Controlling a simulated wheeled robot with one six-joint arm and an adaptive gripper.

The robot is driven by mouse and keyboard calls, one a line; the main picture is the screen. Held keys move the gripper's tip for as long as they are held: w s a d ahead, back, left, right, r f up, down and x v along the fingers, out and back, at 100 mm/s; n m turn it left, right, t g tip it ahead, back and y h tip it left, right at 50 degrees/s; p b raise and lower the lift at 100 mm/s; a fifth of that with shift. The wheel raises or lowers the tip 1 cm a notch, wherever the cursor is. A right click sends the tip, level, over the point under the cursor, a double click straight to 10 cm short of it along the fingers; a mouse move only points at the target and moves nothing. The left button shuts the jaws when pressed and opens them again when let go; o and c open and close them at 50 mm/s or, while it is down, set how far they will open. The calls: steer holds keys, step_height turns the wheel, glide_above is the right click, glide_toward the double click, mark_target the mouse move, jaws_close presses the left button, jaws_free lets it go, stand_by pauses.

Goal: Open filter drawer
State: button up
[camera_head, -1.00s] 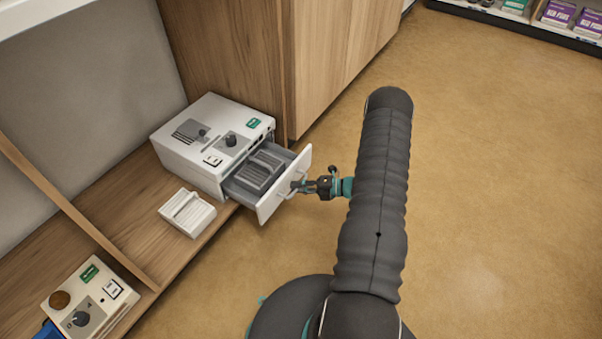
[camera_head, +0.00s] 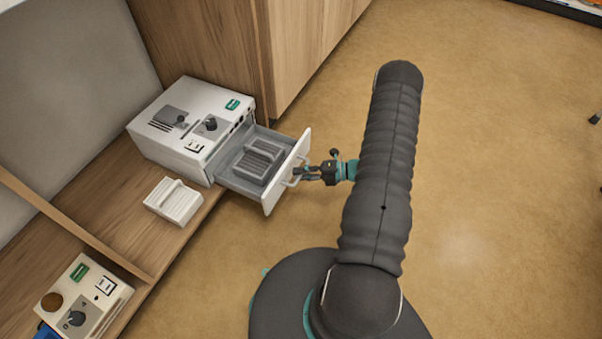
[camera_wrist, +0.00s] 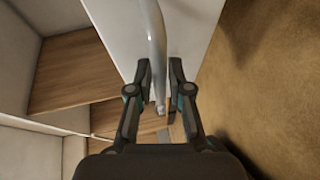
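The filter drawer (camera_head: 233,182) stands pulled out of the white device (camera_head: 168,141) on the wooden shelf. A grey ribbed filter (camera_head: 260,162) lies inside it. The white drawer front (camera_head: 273,190) carries a pale bar handle (camera_head: 291,183). My gripper (camera_head: 301,172) is at this handle, on the side away from the device. In the wrist view the handle (camera_wrist: 156,40) runs between the two fingertips of my gripper (camera_wrist: 160,64), which are closed in around it. The exact finger contact is hard to see.
A white ribbed filter (camera_head: 174,201) lies on the shelf (camera_head: 118,212) beside the device. A smaller device with a knob (camera_head: 82,300) stands at lower left. A wooden cabinet (camera_head: 305,45) rises behind the drawer. The floor (camera_head: 490,190) to the right is open.

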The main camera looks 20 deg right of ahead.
steer(key=shift+o, duration=0.6)
steer(key=v, duration=1.2)
